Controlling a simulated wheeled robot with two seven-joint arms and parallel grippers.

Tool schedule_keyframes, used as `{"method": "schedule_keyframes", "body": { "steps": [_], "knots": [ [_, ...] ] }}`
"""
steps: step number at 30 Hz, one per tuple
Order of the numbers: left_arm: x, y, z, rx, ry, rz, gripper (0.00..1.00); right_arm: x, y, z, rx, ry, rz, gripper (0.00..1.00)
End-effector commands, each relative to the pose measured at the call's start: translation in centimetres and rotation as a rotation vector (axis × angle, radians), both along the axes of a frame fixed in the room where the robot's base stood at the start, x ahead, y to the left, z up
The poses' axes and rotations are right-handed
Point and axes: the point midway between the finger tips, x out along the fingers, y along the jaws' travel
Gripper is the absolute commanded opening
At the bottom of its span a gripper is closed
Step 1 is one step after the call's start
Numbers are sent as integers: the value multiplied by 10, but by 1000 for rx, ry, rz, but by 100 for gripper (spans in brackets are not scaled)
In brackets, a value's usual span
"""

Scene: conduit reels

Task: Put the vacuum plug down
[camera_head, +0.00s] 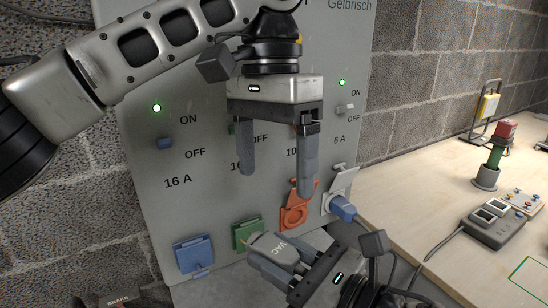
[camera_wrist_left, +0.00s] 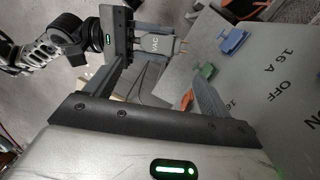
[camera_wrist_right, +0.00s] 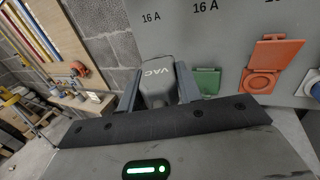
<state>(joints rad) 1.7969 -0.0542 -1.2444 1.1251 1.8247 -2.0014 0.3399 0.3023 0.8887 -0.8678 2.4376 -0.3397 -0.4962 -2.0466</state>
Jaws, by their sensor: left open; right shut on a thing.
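The vacuum plug (camera_head: 277,247), a grey block marked VAC, is held in my right gripper (camera_head: 268,262) in front of the lower panel. It also shows in the left wrist view (camera_wrist_left: 153,44) and between the right gripper's fingers in the right wrist view (camera_wrist_right: 154,82). Its prongs show in the left wrist view, clear of any socket. My left gripper (camera_head: 277,182) is open and empty, fingers pointing down in front of the panel, above the plug. In the head view, the plug's far side and one right finger are partly hidden.
The grey socket panel (camera_head: 175,215) has a blue cover (camera_head: 194,256), a green cover (camera_head: 246,235) and a raised orange cover (camera_head: 303,193). A blue plug (camera_head: 342,208) sits at the 6 A outlet. The wooden table (camera_head: 410,190) carries a grey device (camera_head: 493,224) and has clear room.

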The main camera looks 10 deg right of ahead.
Motion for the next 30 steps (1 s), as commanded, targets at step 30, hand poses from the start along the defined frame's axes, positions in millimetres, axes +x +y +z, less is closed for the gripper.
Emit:
{"method": "schedule_keyframes", "body": {
  "steps": [30],
  "knots": [
    [-20,0,-114,-3,2,-1,82,0,0,0,1,-1,0,0]
  ]
}}
